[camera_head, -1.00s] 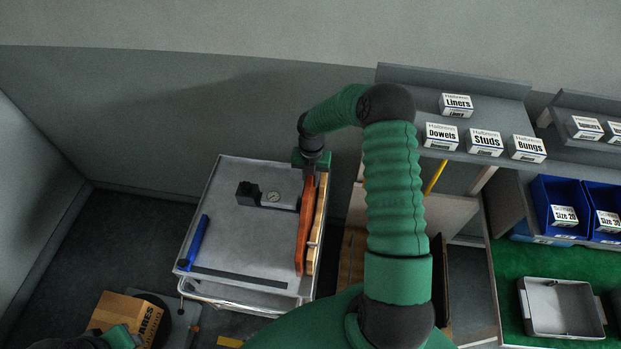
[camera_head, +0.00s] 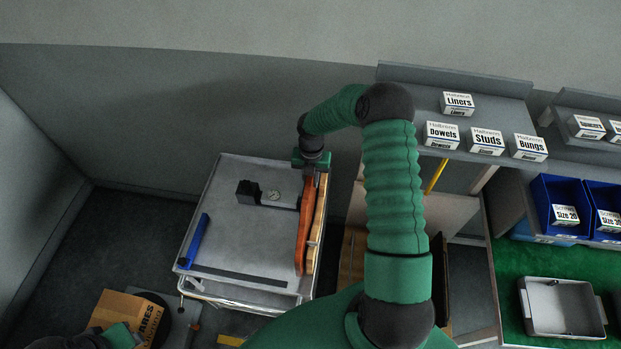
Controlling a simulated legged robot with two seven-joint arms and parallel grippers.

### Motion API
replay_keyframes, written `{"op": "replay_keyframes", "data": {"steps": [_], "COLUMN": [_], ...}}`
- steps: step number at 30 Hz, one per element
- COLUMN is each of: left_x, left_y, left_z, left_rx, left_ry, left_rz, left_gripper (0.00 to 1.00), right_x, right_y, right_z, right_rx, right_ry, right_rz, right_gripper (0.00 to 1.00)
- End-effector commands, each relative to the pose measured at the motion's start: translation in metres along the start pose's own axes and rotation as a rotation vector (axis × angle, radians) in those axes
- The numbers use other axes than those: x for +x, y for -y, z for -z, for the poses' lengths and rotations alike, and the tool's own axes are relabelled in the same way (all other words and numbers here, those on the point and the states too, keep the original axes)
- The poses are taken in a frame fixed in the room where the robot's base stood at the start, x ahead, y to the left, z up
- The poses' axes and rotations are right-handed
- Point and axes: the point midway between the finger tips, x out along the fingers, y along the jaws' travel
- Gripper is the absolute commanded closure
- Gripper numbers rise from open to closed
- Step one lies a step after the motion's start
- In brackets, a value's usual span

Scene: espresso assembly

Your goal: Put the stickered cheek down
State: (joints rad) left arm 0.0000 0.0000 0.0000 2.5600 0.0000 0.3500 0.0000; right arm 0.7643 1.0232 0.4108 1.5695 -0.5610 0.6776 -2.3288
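Two long wooden cheeks stand on edge, side by side, at the right side of a grey-topped cart: a red-brown one (camera_head: 304,232) and a pale one (camera_head: 318,225). I can make out no sticker on either. My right gripper (camera_head: 310,171) is at the far end of the cheeks, above the red-brown one. Its fingers are small and mostly hidden by its own body, so I cannot tell whether they grip. Part of my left arm shows at the bottom left by a carton; its fingers are not visible.
The cart top (camera_head: 245,238) also holds a dark block with a gauge (camera_head: 272,197) and a blue bar (camera_head: 196,241). Its middle is largely clear. The carton (camera_head: 128,315) is at lower left. Shelves with labelled boxes and a grey tray (camera_head: 560,307) are on the right.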

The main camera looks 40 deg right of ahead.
Motion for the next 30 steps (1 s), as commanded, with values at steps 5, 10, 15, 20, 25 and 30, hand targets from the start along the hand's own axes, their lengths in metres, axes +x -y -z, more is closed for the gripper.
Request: {"op": "replay_keyframes", "data": {"steps": [5, 10, 15, 20, 25, 30], "left_x": [0.001, 0.001, 0.001, 0.001, -0.001, -0.012], "left_y": [0.0, 0.0, 0.0, 0.0, 0.0, 0.0], "left_z": [0.0, 0.0, 0.0, 0.0, 0.0, 0.003], "left_rx": [0.0, 0.0, 0.0, 0.0, 0.0, 0.0], "left_ry": [0.0, 0.0, 0.0, 0.0, 0.0, 0.0], "left_rz": [0.0, 0.0, 0.0, 0.0, 0.0, 0.0], "left_gripper": [0.64, 0.64, 0.64, 0.64, 0.64, 0.64], "right_x": [0.0, 0.0, 0.001, 0.002, 0.001, -0.013], "right_y": [-0.001, -0.001, -0.001, -0.001, 0.0, 0.0], "right_z": [-0.001, -0.001, -0.001, -0.001, 0.0, -0.001], "right_rx": [0.0, 0.0, 0.0, 0.0, 0.0, 0.0], "right_ry": [0.003, 0.003, 0.001, 0.0, -0.002, 0.0], "right_rz": [-0.001, -0.001, 0.0, 0.0, 0.001, 0.0], "right_gripper": [1.0, 0.71, 0.56, 0.56, 0.56, 0.56]}}
